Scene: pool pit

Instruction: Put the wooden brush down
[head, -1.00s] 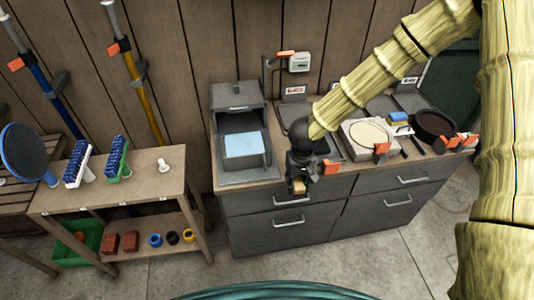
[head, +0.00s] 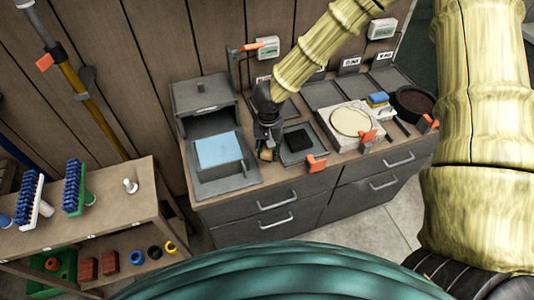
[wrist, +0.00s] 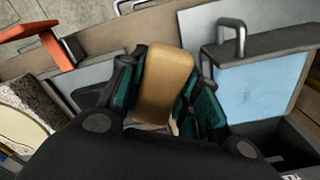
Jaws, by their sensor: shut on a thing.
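The wooden brush (wrist: 165,82) is a tan block with rounded edges, held between the two fingers of my gripper (wrist: 160,100) in the wrist view. In the head view my gripper (head: 268,142) is over the counter, between the grey box with the light blue panel and a grey tray with a black square pad. Only a small tan bit of the brush shows there, below the gripper. The brush's underside is hidden, and I cannot tell whether it touches the counter.
The grey box (head: 200,100) with a light blue panel (head: 218,149) stands left. The grey tray (head: 300,155) with a black pad (head: 297,139) and orange handle is right. Further right are a pale round pad (head: 350,122) and a dark round pan (head: 415,102). A side table (head: 110,205) holds brushes.

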